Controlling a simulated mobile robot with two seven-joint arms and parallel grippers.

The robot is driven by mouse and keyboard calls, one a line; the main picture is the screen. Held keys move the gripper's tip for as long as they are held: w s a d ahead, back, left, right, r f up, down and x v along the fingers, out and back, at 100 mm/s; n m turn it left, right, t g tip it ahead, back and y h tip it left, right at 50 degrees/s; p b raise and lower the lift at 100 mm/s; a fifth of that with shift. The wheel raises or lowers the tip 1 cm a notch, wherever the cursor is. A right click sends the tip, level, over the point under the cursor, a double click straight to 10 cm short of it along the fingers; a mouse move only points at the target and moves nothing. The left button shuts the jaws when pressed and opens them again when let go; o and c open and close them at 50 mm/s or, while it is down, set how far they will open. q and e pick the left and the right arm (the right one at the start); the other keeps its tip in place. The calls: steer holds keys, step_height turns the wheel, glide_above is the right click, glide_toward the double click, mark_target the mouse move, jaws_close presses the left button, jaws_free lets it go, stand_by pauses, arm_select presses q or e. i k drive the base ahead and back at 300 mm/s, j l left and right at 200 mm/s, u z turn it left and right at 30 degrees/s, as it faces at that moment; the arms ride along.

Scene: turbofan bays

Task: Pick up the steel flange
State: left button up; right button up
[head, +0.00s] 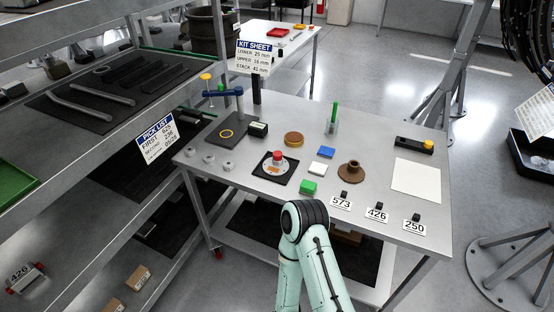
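I cannot pick out a clearly steel-coloured flange. A brown flange-shaped part (351,171), a wide disc with a raised hub, stands on the grey table (230,170) right of centre. A round pale piece with a red top (277,158) stands on a black mat (271,178) left of it. Several small grey metal pieces, including a nut-like piece (228,166), lie at the table's left edge. A mint arm of mine with a dark joint rises at the bottom centre, in front of the table. Neither gripper shows in the head view.
Green (308,187), white (317,168) and blue (326,152) blocks lie mid-table. A brown round piece (293,139) is behind them. Number cards (377,214) line the front right edge. A white sheet (416,180) lies at right. A shelf rack (100,140) stands left.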

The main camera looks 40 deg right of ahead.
mark_target(271, 167)
steer(key=z, duration=1.3)
steer(key=j, duration=0.15)
steer(key=i+u, duration=0.05)
